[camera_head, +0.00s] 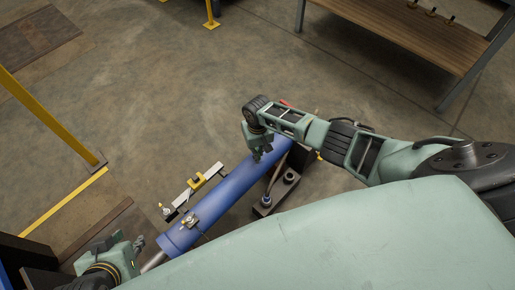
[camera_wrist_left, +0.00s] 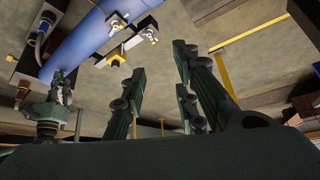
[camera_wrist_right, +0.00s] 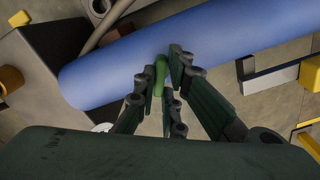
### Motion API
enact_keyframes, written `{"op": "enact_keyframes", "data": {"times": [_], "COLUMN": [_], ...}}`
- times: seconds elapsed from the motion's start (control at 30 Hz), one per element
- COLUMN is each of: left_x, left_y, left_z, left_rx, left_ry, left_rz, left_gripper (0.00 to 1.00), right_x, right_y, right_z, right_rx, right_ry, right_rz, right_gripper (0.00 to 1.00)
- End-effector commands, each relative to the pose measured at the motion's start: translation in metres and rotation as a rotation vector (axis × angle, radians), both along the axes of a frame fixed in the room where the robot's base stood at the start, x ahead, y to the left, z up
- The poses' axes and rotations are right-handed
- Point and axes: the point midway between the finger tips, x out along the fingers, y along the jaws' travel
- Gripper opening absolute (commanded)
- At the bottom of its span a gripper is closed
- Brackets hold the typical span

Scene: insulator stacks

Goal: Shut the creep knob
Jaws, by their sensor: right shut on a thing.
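A blue cylinder (camera_head: 222,198) lies slanting across the middle of the head view. It also shows in the right wrist view (camera_wrist_right: 118,67) and the left wrist view (camera_wrist_left: 88,42). My right gripper (camera_head: 262,153) is at the cylinder's upper part. In the right wrist view its fingers (camera_wrist_right: 166,75) are closed around a small green knob (camera_wrist_right: 160,74) against the cylinder's side. I cannot tell whether this is the creep knob; the fingers hide part of it. My left gripper (camera_head: 138,244) is by the cylinder's lower end, and its fingers (camera_wrist_left: 158,75) are spread and empty.
A light bar with a yellow block (camera_head: 195,182) runs beside the cylinder. A small fitting (camera_head: 190,221) sits on the cylinder's lower part. A dark block with a hose (camera_head: 280,188) stands right of it. A wooden bench (camera_head: 420,35) is at the upper right.

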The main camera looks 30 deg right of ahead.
Motion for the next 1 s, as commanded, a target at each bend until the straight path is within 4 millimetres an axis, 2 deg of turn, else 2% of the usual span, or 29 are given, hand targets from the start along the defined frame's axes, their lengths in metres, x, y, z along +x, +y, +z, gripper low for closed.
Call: {"op": "enact_keyframes", "data": {"times": [0.2,0.57,0.7,1.0], "left_x": [-0.062,-0.059,-0.052,-0.046], "left_y": [0.019,0.017,0.016,0.015], "left_z": [-0.013,0.007,-0.015,-0.043], "left_rx": [0.054,0.051,0.052,0.052], "left_ry": [0.265,0.252,0.267,0.278], "left_rz": [0.022,0.021,0.019,0.017], "left_gripper": [0.27,0.27,0.27,0.27], "right_x": [-0.001,-0.002,-0.001,-0.001], "right_y": [0.001,0.001,0.001,0.001], "right_z": [0.002,0.002,0.002,0.001], "right_rx": [0.001,0.0,0.0,-0.001], "right_ry": [0.004,0.005,0.004,0.004], "right_rz": [-0.145,-0.477,-0.609,-0.862], "right_gripper": [0.0,0.0,0.0,0.0]}}
